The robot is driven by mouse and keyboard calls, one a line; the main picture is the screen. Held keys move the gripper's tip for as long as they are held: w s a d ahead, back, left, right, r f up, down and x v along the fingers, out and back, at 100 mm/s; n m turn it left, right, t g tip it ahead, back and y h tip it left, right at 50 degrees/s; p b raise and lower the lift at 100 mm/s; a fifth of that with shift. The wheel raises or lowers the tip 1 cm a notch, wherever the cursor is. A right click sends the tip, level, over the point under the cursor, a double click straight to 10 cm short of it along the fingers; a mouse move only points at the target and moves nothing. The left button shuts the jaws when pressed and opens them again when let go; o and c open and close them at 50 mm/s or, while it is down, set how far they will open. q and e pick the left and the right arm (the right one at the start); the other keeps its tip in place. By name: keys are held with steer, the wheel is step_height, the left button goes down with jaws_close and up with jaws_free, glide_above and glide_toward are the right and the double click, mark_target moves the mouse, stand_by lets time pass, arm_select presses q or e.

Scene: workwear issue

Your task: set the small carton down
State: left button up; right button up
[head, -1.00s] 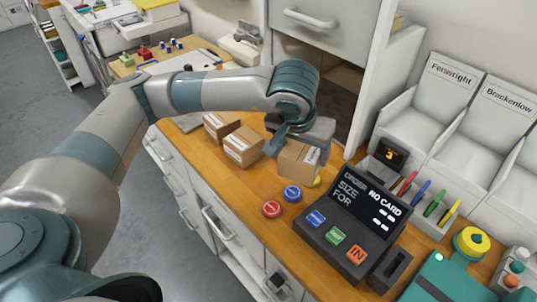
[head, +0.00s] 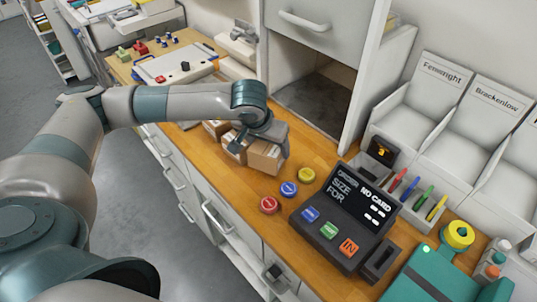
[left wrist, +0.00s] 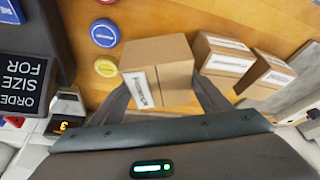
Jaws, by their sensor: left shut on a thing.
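My left gripper (head: 270,138) is shut on a small brown carton (head: 264,157) with a white label. In the left wrist view this carton (left wrist: 160,58) sits between the two fingers (left wrist: 163,98), its label facing the camera. Two similar labelled cartons stand in a row beside it, the nearer one (head: 235,148) and the farther one (head: 215,129). The held carton is close to the nearer one, with a narrow gap in the wrist view. I cannot tell whether its underside touches the wooden counter (head: 240,188). My right gripper is not in view.
Red (head: 269,205), blue (head: 289,189) and yellow (head: 306,175) round buttons lie right of the held carton. A dark card terminal (head: 340,222) stands beyond them. An open cubby (head: 314,98) is behind. Labelled white bins (head: 430,95) are at right.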

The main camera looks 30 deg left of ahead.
arm_select(q)
steer(key=shift+f+p, duration=0.5)
step_height(320, 180, down, 2)
steer(key=shift+p, duration=0.65)
steer(key=shift+f, duration=0.45)
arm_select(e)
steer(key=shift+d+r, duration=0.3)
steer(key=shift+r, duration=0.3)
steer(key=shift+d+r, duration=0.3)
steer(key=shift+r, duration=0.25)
arm_select(q)
steer(key=shift+f, duration=0.15)
steer(key=o, duration=0.9)
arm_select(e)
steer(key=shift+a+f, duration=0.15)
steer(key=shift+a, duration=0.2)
